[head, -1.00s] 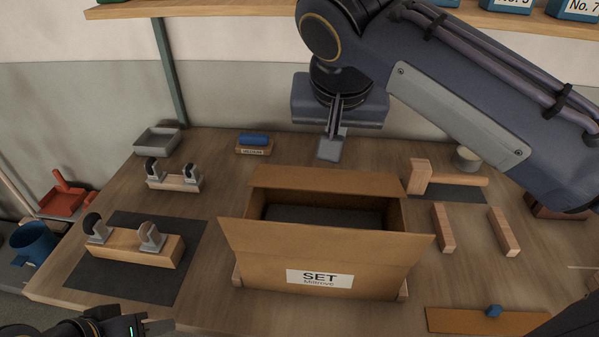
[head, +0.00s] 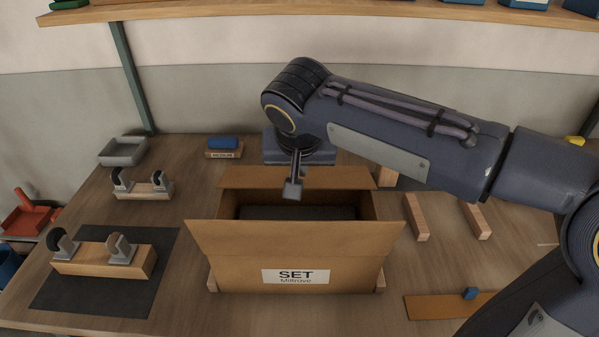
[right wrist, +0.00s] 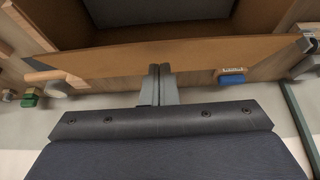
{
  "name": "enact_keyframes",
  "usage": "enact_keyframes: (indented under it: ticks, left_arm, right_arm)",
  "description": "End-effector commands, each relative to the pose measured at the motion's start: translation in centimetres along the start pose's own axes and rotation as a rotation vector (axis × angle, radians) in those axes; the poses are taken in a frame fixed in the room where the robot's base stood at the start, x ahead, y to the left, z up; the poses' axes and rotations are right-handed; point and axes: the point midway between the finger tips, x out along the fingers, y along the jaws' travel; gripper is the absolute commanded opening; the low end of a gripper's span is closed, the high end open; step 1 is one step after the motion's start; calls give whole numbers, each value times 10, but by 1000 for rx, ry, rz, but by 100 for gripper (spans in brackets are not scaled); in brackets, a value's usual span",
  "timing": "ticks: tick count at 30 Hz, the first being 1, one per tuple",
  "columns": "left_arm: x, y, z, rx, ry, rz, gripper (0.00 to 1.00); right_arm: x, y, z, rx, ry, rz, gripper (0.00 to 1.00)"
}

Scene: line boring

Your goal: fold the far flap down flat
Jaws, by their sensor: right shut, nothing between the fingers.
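The open brown cardboard box (head: 343,272) stands in the middle of the bench with a dark item inside. Its far flap (head: 245,178) stands up from the far wall, and it also shows as a brown panel in the right wrist view (right wrist: 220,57). My right gripper (head: 292,190) is shut and empty, with its fingertips overlapping the far flap in the picture. In the right wrist view its fingers (right wrist: 160,70) reach the flap's outer edge; I cannot tell whether they touch it. The near flap (head: 300,240) is raised, leaning outward. My left gripper is out of view.
Left of the box, a wooden block with upright fittings (head: 103,260) lies on a dark mat (head: 100,298). A blue item (head: 222,142) sits behind. Wooden blocks (head: 415,217) and a brown panel (head: 440,306) lie to the right. A shelf (head: 300,11) runs above.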

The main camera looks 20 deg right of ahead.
Motion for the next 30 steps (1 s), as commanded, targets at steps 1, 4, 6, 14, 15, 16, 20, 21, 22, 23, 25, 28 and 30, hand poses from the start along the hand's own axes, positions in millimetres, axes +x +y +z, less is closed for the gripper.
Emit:
enact_keyframes:
  ticks: [1,4,6,14,15,16,20,21,22,23,25,28,30]
  left_arm:
    - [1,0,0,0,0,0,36]
    - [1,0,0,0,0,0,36]
    - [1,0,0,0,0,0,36]
    - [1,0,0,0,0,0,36]
    - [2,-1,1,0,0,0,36]
    - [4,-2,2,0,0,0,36]
    - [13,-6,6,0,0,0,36]
    - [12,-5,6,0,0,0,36]
    - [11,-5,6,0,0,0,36]
    - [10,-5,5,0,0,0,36]
    - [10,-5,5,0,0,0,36]
    - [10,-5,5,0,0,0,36]
    - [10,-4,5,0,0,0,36]
  right_arm:
    - [3,0,3,0,0,1,0]
    - [6,0,6,1,1,-1,0]
    - [6,0,7,1,1,-1,0]
    - [6,0,7,1,1,0,0]
    - [8,0,8,1,1,0,0]
    - [9,0,10,1,1,0,0]
    - [16,0,19,-1,1,0,0]
    - [15,0,19,0,0,0,0]
    - [14,0,18,0,0,0,0]
    - [13,0,18,0,0,0,0]
    - [13,0,18,0,0,0,0]
    - [13,0,18,0,0,0,0]
    - [12,0,17,1,1,0,0]
